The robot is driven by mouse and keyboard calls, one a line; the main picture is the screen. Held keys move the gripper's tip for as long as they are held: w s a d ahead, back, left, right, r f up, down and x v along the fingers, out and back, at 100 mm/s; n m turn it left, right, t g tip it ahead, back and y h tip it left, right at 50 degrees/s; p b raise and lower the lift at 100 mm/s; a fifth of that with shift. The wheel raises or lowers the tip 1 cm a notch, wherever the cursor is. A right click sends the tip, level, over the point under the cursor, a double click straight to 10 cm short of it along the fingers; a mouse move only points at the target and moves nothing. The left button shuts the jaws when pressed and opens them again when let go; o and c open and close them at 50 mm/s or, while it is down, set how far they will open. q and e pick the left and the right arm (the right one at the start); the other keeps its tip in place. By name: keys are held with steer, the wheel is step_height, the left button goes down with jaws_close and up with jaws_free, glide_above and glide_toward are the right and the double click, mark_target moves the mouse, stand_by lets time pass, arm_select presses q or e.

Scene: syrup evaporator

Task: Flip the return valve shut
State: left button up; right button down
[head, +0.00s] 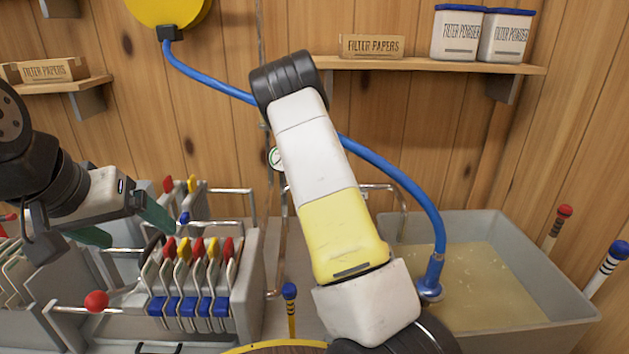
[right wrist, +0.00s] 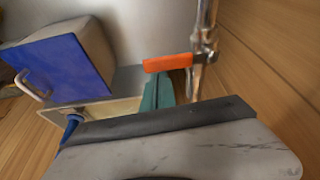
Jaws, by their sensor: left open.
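The return valve shows in the right wrist view as an orange-red lever (right wrist: 168,62) on a shiny metal pipe (right wrist: 205,40). The lever points left, crosswise to the pipe. One teal finger of my right gripper (right wrist: 157,88) is just below the lever in that picture; I cannot tell whether they touch. The other finger is hidden. In the head view my right arm covers the middle, and neither the lever nor the right gripper can be made out. My left gripper (head: 122,224) is open and empty, above the left part of the filter press (head: 243,290).
A pale tub (head: 490,335) stands at the right, with a blue hose (head: 415,195) running to it. A red ball knob (head: 96,300) sticks out at the press. A shelf (head: 430,66) with filter supplies hangs on the wood wall. A blue panel (right wrist: 65,65) stands left of the valve.

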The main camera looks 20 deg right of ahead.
step_height(320, 180, up, 10)
steer(key=shift+d+f, duration=0.25)
steer(key=shift+d, duration=0.05)
steer(key=shift+s, duration=0.1)
stand_by(0.4)
